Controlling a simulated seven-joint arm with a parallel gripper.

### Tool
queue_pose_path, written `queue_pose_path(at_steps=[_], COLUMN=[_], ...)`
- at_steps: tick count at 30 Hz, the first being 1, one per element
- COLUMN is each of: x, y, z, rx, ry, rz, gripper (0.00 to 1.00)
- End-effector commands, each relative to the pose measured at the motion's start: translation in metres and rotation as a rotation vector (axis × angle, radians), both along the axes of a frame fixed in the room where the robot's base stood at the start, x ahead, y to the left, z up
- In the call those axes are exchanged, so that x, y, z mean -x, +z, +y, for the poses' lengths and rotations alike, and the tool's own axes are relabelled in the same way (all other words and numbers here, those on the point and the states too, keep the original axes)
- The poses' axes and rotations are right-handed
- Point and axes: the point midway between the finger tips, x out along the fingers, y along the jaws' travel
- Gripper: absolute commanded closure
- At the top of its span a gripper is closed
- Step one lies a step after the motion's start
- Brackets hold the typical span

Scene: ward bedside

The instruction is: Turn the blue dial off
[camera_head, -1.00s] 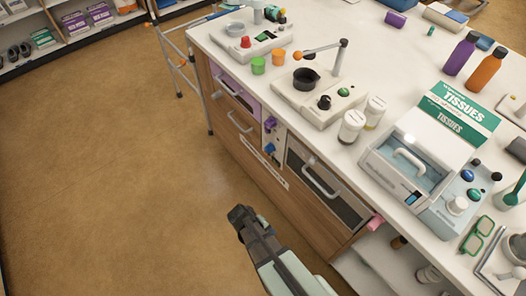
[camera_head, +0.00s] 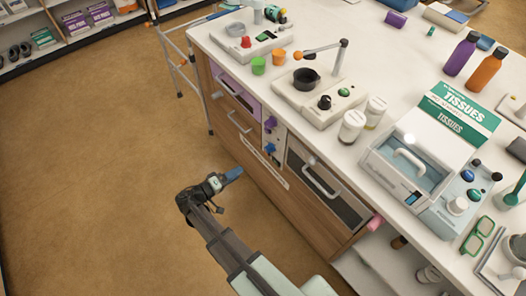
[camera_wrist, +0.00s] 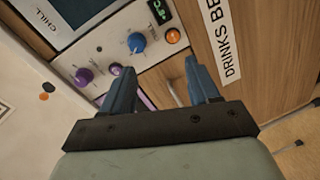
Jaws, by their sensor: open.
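The blue dial (camera_head: 270,148) is on a narrow pale control panel on the front of the counter unit. In the wrist view the blue dial (camera_wrist: 137,42) shows ahead of my fingers, with a pale mark beside it that I cannot read. An orange light (camera_wrist: 173,36) and a small green-lit display (camera_wrist: 159,11) are next to it. My gripper (camera_head: 236,173) is left of and below the dial in the head view, pointing toward the panel. In the wrist view its two blue fingers (camera_wrist: 157,82) are apart and empty, not touching the dial.
Purple knobs (camera_wrist: 84,76) share the panel with the dial. A drawer front with a handle (camera_head: 321,180) is to its right and a wooden front labelled "DRINKS" (camera_wrist: 222,45) is alongside. The floor (camera_head: 110,180) left of the counter is clear.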

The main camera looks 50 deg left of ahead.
Motion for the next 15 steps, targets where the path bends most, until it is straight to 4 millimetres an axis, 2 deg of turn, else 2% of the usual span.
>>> queue_pose_path(at_steps=[3, 6, 15], x=[-0.002, -0.002, -0.004], y=[0.021, 0.029, 0.03], z=[0.003, 0.002, -0.001], rx=[-0.164, -0.284, -0.475], ry=[-0.002, -0.012, -0.041], rz=[-0.104, -0.143, -0.149], gripper=[0.4, 0.4, 0.4])
